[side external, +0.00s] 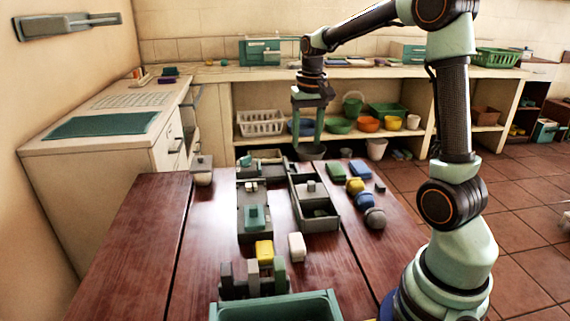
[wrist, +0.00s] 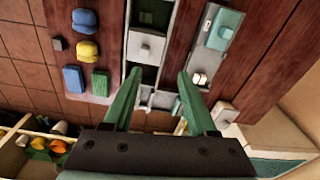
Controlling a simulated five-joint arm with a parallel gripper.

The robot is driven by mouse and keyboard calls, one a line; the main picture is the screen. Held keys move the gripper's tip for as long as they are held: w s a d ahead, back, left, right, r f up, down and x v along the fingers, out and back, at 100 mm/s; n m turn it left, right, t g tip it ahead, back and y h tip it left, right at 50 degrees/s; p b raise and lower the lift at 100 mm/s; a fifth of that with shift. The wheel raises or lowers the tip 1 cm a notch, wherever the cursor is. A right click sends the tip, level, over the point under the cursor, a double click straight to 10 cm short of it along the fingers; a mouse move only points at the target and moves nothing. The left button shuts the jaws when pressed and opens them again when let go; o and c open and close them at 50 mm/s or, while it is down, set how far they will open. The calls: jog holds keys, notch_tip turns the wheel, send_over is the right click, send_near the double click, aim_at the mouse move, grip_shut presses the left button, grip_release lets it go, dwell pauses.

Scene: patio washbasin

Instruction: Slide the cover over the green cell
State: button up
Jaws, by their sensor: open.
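A long grey tray (side external: 331,228) with a raised rim stands on the wooden table. A grey cover (side external: 301,191) with a small square knob sits in its middle part; the cover also shows in the wrist view (wrist: 147,45). Dark open cells lie on both sides of the cover. My gripper (side external: 308,143) is open and empty, pointing down above the far end of the tray, apart from the cover. In the wrist view its green fingers (wrist: 160,74) straddle the tray's far end from above.
Left of the tray is a grey panel (side external: 250,232) with a teal block (side external: 254,214). Yellow, blue and green pieces (side external: 355,185) lie to the right. A rack of upright blocks (side external: 253,278) and a teal bin (side external: 276,307) are in front.

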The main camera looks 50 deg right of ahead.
jog(key=m+g, duration=0.1)
send_over(311, 182)
notch_tip(311, 182, down, 3)
notch_tip(311, 182, down, 12)
jog(key=shift+s, duration=0.1)
dwell(0.4)
grip_shut()
dwell(1.2)
